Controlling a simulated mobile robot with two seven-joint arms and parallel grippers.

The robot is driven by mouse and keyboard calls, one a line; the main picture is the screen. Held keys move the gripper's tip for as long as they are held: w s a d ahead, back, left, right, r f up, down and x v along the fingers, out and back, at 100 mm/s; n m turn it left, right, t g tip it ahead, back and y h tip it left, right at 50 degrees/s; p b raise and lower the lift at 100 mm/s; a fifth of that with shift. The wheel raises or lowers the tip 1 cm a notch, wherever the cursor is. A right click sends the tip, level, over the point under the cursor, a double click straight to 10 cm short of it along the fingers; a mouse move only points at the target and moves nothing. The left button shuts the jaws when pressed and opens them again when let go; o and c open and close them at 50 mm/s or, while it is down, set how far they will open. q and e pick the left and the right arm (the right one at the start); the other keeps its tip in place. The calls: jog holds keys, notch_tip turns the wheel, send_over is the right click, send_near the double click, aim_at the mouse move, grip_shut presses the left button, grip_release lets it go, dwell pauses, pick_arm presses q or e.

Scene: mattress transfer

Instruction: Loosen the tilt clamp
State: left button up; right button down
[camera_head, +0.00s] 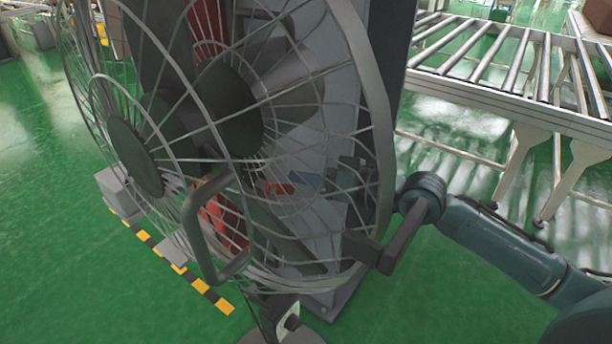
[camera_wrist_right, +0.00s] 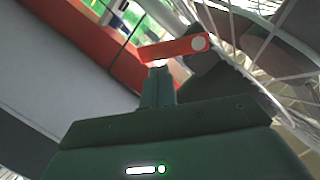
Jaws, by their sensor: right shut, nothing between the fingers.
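A large pedestal fan with a grey wire cage (camera_head: 375,105) fills the middle of the head view. Its tilt clamp lever, a red bar with a pale round pivot, shows in the right wrist view (camera_wrist_right: 175,48) and through the cage wires in the head view (camera_head: 278,188). My right gripper (camera_head: 310,181) reaches behind the cage from the right, partly hidden by the wires. In the right wrist view its shut, empty fingers (camera_wrist_right: 158,72) end just below the lever's middle. I cannot tell whether they touch it. My left gripper is not in view.
A grey loop handle (camera_head: 215,230) and a dark handle (camera_head: 390,245) stick out at the cage. Cage wires (camera_wrist_right: 270,75) run close to the right of my gripper. A roller conveyor (camera_head: 500,55) stands at the back right. Green floor is open at the left.

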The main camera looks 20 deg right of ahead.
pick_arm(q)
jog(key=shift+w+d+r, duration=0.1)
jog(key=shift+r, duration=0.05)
pick_arm(e)
jog(key=shift+f+m, duration=0.4)
jog(key=shift+m, duration=0.1)
pick_arm(q)
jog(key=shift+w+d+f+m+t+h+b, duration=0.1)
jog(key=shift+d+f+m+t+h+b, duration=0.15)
jog(key=shift+b, duration=0.7)
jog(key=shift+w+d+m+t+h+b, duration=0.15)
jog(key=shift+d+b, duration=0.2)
jog(key=shift+b, duration=0.55)
pick_arm(e)
jog(key=shift+s+a+f+m+y, duration=0.35)
jog(key=shift+f+m+y, duration=0.2)
jog(key=shift+m, duration=0.9)
jog(key=shift+s+a+f+m+y, duration=0.25)
jog(key=shift+a+f+m+y, duration=0.35)
jog(key=shift+m, duration=0.8)
jog(key=shift+s+a+f+m+y, duration=0.15)
jog(key=shift+s+f+m+y, duration=0.4)
jog(key=shift+m, duration=0.9)
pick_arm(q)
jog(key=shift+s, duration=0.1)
pick_arm(e)
jog(key=shift+w+f, duration=0.15)
jog(key=shift+w, duration=0.1)
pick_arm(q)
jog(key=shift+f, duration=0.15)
